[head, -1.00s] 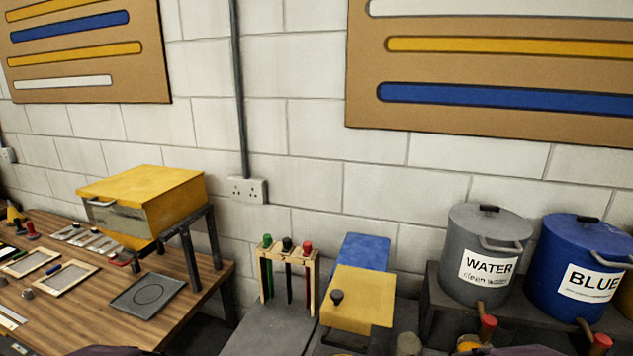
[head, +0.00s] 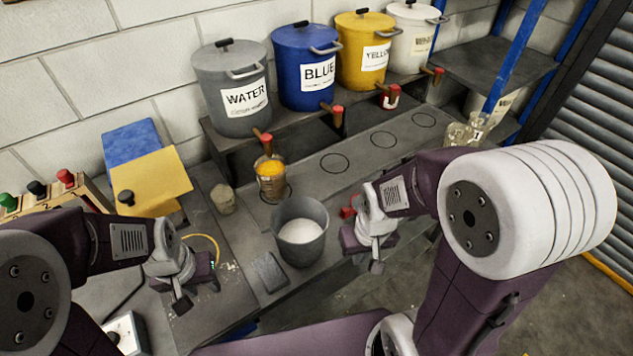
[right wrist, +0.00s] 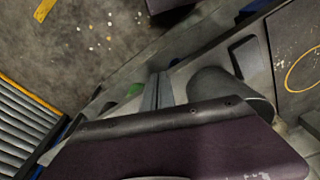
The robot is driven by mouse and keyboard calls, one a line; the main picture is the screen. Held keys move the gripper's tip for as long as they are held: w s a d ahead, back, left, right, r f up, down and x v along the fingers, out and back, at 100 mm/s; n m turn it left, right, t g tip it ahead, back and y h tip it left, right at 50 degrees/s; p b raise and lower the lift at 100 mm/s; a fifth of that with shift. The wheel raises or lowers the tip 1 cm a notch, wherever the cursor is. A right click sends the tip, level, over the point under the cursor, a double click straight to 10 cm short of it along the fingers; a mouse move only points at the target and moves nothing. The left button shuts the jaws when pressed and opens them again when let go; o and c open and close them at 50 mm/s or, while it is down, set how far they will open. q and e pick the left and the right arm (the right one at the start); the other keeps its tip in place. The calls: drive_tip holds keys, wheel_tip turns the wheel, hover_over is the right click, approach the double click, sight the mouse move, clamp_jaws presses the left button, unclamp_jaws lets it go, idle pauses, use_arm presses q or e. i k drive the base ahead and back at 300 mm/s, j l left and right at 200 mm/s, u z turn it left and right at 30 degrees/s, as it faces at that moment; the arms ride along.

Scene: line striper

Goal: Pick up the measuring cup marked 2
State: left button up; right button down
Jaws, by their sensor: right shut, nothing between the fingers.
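No number 2 is legible on any cup. A clear cup with orange-yellow contents (head: 271,180) stands below the grey WATER pot. Clear glass vessels (head: 466,131) stand at the right end of the bench, their marks unreadable. A small red container with a white label (head: 390,97) is below the yellow pot's side. My right gripper (head: 377,266) is shut and empty, right of the grey bucket; its closed fingers also show in the right wrist view (right wrist: 157,90). My left gripper (head: 181,304) is over the bench at left; its finger gap is unclear.
A grey bucket with white contents (head: 300,243) stands between my grippers. The grey WATER pot (head: 234,95), blue pot (head: 308,68), yellow pot (head: 363,50) and white pot (head: 412,38) line the raised shelf.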

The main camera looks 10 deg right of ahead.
sight(271, 173)
drive_tip(key=k+j+u, duration=0.1)
drive_tip(key=u, duration=0.35)
drive_tip(key=k+j+u, duration=0.15)
drive_tip(key=u, duration=0.25)
drive_tip(key=k+j+u, duration=0.2)
drive_tip(key=u, duration=0.25)
drive_tip(key=l+u, duration=0.1)
drive_tip(key=u, duration=0.3)
drive_tip(key=l, duration=1.2)
